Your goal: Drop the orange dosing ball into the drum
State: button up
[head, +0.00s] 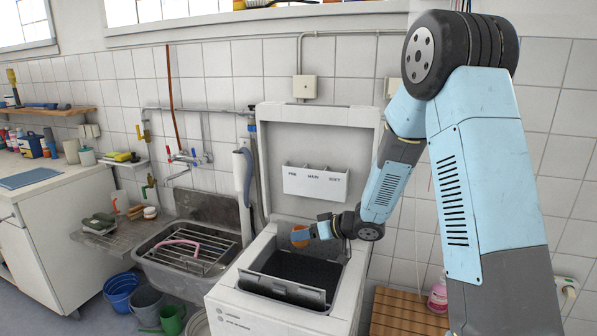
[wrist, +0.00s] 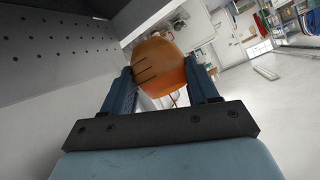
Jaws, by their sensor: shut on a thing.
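The orange dosing ball (wrist: 160,66) sits between the two fingers of my gripper (wrist: 165,84) in the wrist view, with a finger against each side. In the head view my gripper (head: 303,233) is shut on the ball (head: 299,236), near the back of the washing machine's top opening. The machine is a white top loader with its lid raised. The drum (head: 297,270) shows as a dark opening with metal flaps at its front edge. The ball is above the level of the opening. The drum's inside is mostly hidden in shadow.
The raised lid (head: 277,118) stands behind the opening, with a dispenser labelled PRE, MAIN, SOFT (head: 315,184). A metal sink with a wire rack (head: 195,252) is to the left. Buckets (head: 146,300) stand on the floor. A wooden slatted stand (head: 400,312) is at the right.

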notch_tip(320, 180, down, 8)
jog(key=shift+d, duration=0.15)
dwell(0.6)
jog(key=shift+r, duration=0.1)
jog(key=o, duration=1.3)
jog(key=v, duration=1.3)
jog(key=shift+s+d+r, duration=0.15)
jog(key=shift+d, duration=0.15)
